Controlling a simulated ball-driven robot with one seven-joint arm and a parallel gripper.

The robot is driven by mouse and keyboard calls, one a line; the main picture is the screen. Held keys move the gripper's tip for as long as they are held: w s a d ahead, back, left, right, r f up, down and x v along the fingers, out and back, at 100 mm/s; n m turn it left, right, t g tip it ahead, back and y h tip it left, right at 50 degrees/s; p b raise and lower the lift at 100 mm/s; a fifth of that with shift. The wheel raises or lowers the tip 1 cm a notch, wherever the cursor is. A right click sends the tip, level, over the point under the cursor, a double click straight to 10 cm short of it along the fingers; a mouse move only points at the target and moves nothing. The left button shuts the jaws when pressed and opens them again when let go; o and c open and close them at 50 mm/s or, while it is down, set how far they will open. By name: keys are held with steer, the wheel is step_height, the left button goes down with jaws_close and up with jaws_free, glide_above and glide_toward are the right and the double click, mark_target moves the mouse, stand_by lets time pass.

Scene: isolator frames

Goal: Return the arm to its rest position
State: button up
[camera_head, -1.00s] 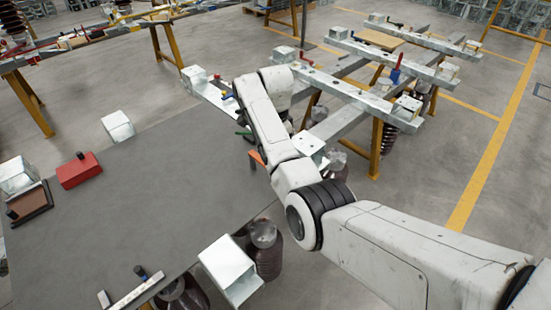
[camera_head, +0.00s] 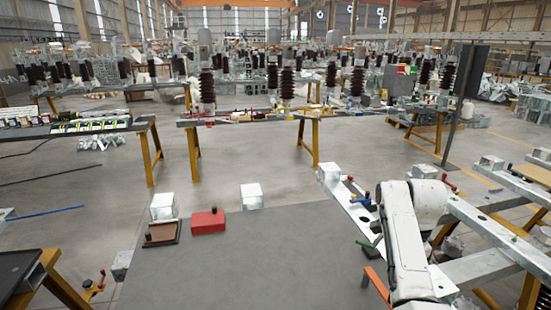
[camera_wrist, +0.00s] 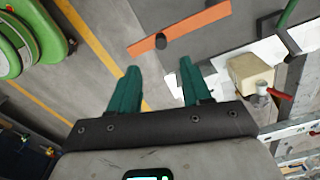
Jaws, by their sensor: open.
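My arm (camera_head: 404,245) reaches up from the bottom right in the head view and bends over at its elbow beside the grey table (camera_head: 290,265). My gripper (camera_wrist: 158,88) shows in the wrist view with two green fingers apart and nothing between them. In the head view the gripper itself is hidden or cannot be made out. An orange bar (camera_wrist: 190,27) with a dark knob lies past the fingertips in the wrist view; an orange piece also shows beside my arm in the head view (camera_head: 377,284).
A steel frame (camera_head: 490,225) with clamps stands close on the right. In the wrist view, green rounded objects (camera_wrist: 30,38) are at upper left. Open floor lies beyond the table.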

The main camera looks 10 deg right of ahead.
steer(key=s+a+f+n, duration=0.4)
steer(key=s+f+n, duration=0.5)
steer(key=s+f, duration=0.7)
steer(key=s+a+n, duration=0.3)
steer(key=s+n, duration=0.2)
steer(key=s, duration=0.7)
steer(key=s+a+r+n+t, duration=0.1)
steer(key=s+a+n, duration=0.3)
steer(key=s, duration=0.7)
steer(key=shift+s+r+n, duration=0.15)
steer(key=shift+s+n, duration=0.25)
steer(key=shift+n, duration=0.2)
